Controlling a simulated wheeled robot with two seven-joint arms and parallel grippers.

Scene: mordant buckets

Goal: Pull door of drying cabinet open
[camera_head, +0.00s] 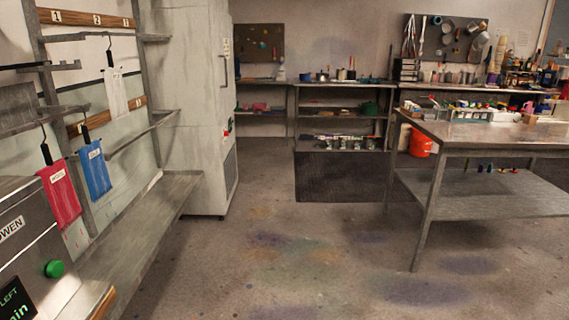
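A tall pale cabinet (190,110) stands at the left of the room, past the rack; it looks like the drying cabinet. Its door (223,95) faces right, is seen at a steep angle and appears closed. A vertical bar handle (224,71) is on the upper part of the door. A small red and green control (227,130) sits lower on that face, above a dark vent. Neither of my grippers shows in the head view, so I cannot see what they hold.
A rack with a lower shelf (140,240) runs along the left, hung with pink (60,193) and blue (95,168) cloths. The stained floor (300,250) between is clear.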

